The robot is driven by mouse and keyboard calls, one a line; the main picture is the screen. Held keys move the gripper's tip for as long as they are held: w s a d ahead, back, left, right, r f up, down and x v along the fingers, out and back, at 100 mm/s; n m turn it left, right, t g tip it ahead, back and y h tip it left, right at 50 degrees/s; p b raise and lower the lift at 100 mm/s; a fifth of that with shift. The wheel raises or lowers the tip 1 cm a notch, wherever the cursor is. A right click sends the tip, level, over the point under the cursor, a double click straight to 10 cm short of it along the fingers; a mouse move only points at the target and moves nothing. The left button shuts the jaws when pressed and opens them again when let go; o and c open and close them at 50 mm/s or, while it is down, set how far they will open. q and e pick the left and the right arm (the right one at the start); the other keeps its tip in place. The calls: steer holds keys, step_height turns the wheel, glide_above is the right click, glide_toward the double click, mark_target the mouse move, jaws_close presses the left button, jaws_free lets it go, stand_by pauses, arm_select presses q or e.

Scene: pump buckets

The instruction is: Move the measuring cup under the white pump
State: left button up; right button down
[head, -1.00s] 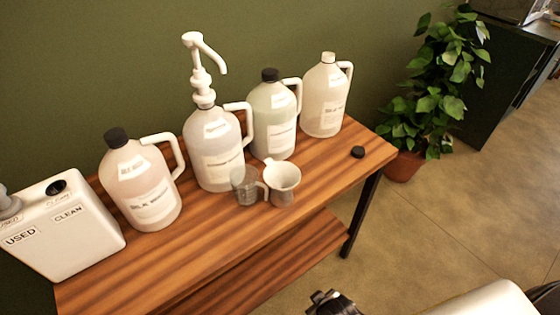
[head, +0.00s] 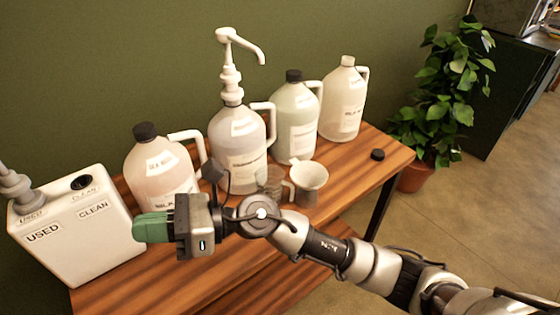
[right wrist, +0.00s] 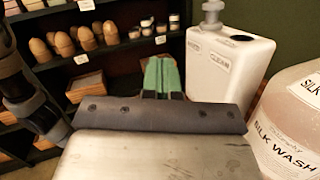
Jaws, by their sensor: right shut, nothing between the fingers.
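The clear measuring cup (head: 271,181) stands on the wooden table in front of the jug with the white pump. My right arm hides its lower part. The white pump (head: 232,75) rises from that jug (head: 238,150), its spout pointing right. A white funnel (head: 309,176) sits in a clear vessel just right of the cup. My right gripper (head: 150,228), with green fingers, is shut and empty in front of the leftmost round jug, well left of the cup. Its green fingers also show in the right wrist view (right wrist: 162,76), pointing toward shelves. My left gripper is not in view.
A pinkish jug (head: 160,170) stands behind my right gripper, with a white used/clean container (head: 75,240) to its left. Two more jugs (head: 297,115) (head: 343,100) stand right of the pump. A black cap (head: 377,154) lies on the table's (head: 360,165) clear right end.

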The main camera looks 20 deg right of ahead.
mark_target(280, 169)
steer(key=w+d+f+n+g+h, duration=0.1)
steer(key=w+d+f+n+h, duration=0.15)
steer(key=f+n+h, duration=0.3)
steer(key=w+d+f+n+g+h, duration=0.1)
steer(key=w+d+f+n+h, duration=0.15)
steer(key=f+n+h, duration=0.35)
steer(key=w+d+t+h, duration=0.1)
steer(key=w+d+h, duration=0.2)
steer(key=w+d, duration=0.2)
steer(key=w+d+t+h+p, duration=0.1)
steer(key=w+d+h, duration=0.2)
steer(key=w+d, duration=0.3)
steer(key=w+d+t+h+p, duration=0.1)
steer(key=w+d+h, duration=0.3)
steer(key=d, duration=0.7)
steer(key=shift+w+d+r, duration=0.15)
steer(key=shift+w+r, duration=0.1)
steer(key=shift+w, duration=0.4)
steer(key=shift+s+f+p, duration=0.1)
steer(key=shift+f+p, duration=0.35)
steer(key=shift+p, duration=0.1)
steer(key=shift+f+b, duration=0.4)
steer(key=shift+b, duration=0.3)
steer(key=shift+s, duration=0.1)
steer(key=shift+s+f, duration=0.1)
